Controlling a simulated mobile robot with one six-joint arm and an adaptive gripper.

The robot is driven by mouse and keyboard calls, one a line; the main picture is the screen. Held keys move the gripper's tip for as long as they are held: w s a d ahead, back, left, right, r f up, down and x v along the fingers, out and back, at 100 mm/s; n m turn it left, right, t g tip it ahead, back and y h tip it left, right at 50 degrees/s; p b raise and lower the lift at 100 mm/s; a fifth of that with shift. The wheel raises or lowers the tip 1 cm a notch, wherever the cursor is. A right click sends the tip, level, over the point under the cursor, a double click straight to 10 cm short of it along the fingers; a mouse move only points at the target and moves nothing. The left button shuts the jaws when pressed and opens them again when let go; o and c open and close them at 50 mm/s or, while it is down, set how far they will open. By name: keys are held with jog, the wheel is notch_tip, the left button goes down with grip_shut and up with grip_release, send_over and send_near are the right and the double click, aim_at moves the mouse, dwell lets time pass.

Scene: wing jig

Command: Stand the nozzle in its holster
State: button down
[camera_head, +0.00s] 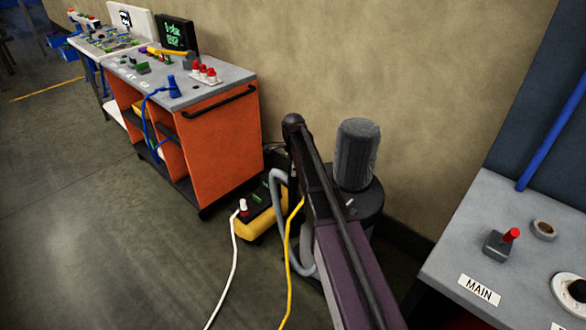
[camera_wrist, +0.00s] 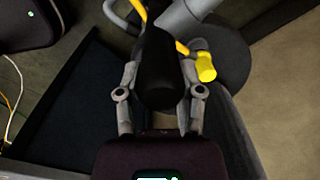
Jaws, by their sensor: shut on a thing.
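In the wrist view my gripper (camera_wrist: 158,82) is shut on a thick black cylindrical piece, which I take to be the nozzle (camera_wrist: 158,58). Its near end points toward the camera, and its far end is not clear. In the head view my arm reaches toward the floor machine by the wall and hides the gripper and nozzle. The machine (camera_head: 357,156) is a dark ribbed cylinder on a round base, with a grey hose (camera_head: 279,215) beside it. I cannot pick out the holster with certainty.
A yellow-and-black box (camera_head: 258,218) with cables stands on the floor left of the machine. An orange cart (camera_head: 225,146) is beyond it. A grey bench (camera_head: 455,232) stands at the right. In the wrist view a yellow knob-like part (camera_wrist: 205,68) is close right of my gripper.

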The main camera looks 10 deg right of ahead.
aim_at(293, 183)
jog(key=shift+f+b, duration=1.95)
jog(key=shift+f, duration=0.1)
jog(key=shift+f+b, duration=2.1)
jog(key=shift+c, duration=0.8)
grip_release()
jog(key=shift+r, duration=0.25)
notch_tip(293, 183, up, 17)
jog(key=p, duration=1.7)
notch_tip(293, 183, up, 6)
jog(key=w+t+p, duration=0.1)
jog(key=w+p, duration=0.1)
jog(key=p, duration=0.4)
jog(key=shift+w+d+r+t+p, duration=0.25)
jog(key=shift+w+t+p, duration=0.05)
jog(key=shift+p, duration=0.1)
